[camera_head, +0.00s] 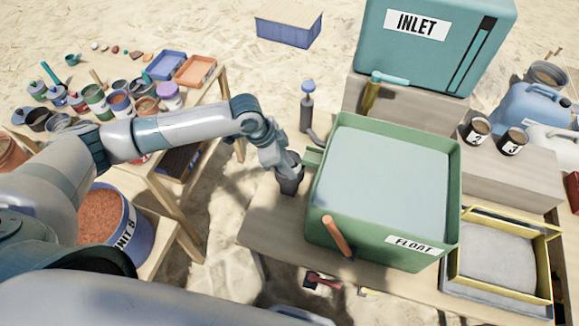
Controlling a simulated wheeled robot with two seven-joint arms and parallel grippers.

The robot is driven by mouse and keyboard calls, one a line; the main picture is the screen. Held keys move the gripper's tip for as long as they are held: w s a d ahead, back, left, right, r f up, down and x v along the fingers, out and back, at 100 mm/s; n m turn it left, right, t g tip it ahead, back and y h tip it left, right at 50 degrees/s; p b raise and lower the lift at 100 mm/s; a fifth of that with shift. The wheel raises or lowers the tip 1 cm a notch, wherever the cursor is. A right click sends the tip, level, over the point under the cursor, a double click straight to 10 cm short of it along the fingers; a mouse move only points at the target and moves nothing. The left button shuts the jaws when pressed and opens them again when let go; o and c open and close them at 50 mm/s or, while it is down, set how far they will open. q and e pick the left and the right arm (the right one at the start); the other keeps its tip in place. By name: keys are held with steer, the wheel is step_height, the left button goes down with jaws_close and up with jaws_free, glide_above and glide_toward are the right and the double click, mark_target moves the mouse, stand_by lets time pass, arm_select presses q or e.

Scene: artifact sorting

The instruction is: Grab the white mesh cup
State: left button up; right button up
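I cannot make out a white mesh cup for certain in this view. My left gripper (290,180) points down at the left side of the green FLOAT tank (383,247), close to the tank's wall and above the wooden table. Its fingers are dark and small here, so I cannot tell whether they are open or shut or hold anything. Two dark cups with white labels, one marked 2 (476,131) and one marked 3 (512,142), stand on a block at the right. My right gripper is not in view.
A teal INLET box (440,45) stands behind the tank. A yellow-framed tray (500,265) is at the right. An orange handle (338,237) leans on the tank's front wall. The left table holds several pots and a blue tray (166,65). A blue UNIT 5 bucket (128,228) stands at the lower left.

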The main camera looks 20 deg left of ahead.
arm_select(q)
jaws_close()
step_height(320, 180, up, 18)
steer(key=b, duration=0.4)
stand_by(0.3)
stand_by(0.4)
